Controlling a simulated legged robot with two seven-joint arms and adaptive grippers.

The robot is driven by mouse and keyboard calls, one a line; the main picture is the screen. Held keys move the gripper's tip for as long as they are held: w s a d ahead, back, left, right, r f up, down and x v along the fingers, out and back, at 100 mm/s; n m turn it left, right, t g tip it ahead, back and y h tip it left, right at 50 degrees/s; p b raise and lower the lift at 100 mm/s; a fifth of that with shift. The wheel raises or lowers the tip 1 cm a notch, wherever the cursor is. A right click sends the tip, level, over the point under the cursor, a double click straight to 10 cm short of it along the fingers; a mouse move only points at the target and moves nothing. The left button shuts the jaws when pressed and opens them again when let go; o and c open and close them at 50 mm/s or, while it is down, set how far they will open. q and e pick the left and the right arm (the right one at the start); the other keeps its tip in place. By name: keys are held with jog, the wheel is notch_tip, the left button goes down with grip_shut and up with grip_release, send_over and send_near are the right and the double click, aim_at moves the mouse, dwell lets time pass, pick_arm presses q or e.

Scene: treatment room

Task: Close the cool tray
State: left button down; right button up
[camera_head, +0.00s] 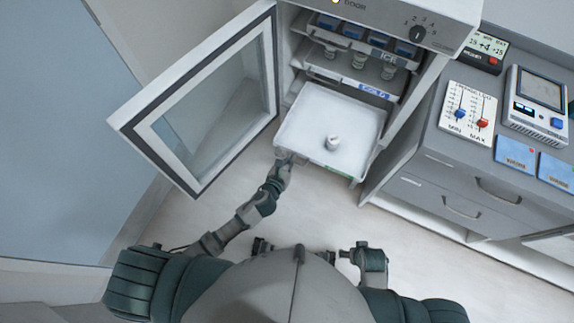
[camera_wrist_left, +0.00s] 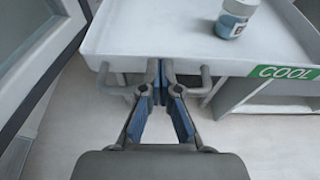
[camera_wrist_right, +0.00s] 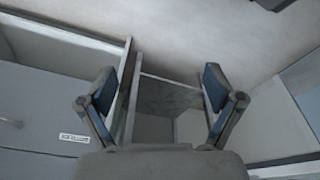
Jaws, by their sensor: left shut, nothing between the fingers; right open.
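The cool tray (camera_head: 310,127) is a white pull-out tray with a green COOL label (camera_wrist_left: 286,72) on its front. It is pulled out of the open fridge and carries a small vial (camera_head: 333,142). My left gripper (camera_head: 284,156) is at the front left of the tray. In the left wrist view, its fingertips (camera_wrist_left: 160,85) are together at the tray's bar handle (camera_wrist_left: 192,84), with nothing seen gripped between them. My right gripper (camera_wrist_right: 158,85) is open and empty, away from the tray, facing the floor and cabinet side.
The fridge door (camera_head: 205,100) stands open on the left. Upper shelves hold an ICE tray (camera_head: 352,50) and a COLD tray (camera_head: 350,83). On the right, a grey counter (camera_head: 440,130) bears a slider panel (camera_head: 469,111) and a monitor device (camera_head: 535,105). Floor in front is clear.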

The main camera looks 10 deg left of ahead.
pick_arm(q)
jog(key=shift+w+d+f, duration=0.1)
jog(key=shift+w, duration=0.25)
jog(key=shift+d, duration=0.15)
pick_arm(e)
jog(key=shift+d+r, duration=0.15)
jog(key=shift+r, duration=0.1)
pick_arm(q)
jog(key=shift+d, duration=0.2)
pick_arm(e)
jog(key=shift+d+f, duration=0.1)
jog(key=shift+d, duration=0.1)
